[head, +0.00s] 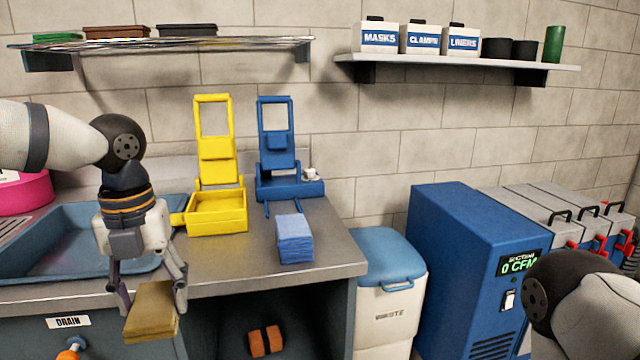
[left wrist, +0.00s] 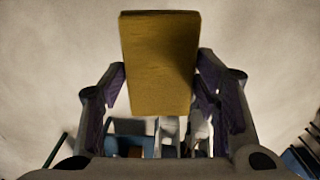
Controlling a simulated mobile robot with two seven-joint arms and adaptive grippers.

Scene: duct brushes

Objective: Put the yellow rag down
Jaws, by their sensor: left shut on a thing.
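The yellow rag (head: 152,311) is a folded, mustard-coloured block. My left gripper (head: 150,290) is shut on it and holds it in front of the counter's front edge, over the sink cabinet. In the left wrist view the rag (left wrist: 160,62) sits between the two fingers of the left gripper (left wrist: 164,85). Only part of my right arm shows at the lower right of the head view; its gripper is out of view.
A blue rag stack (head: 294,240) lies on the counter (head: 325,262). Behind it stand a yellow holder (head: 216,212) and a blue holder (head: 290,187). A blue sink (head: 60,258) is at left. A waste bin (head: 388,310) and blue machine (head: 455,240) stand right.

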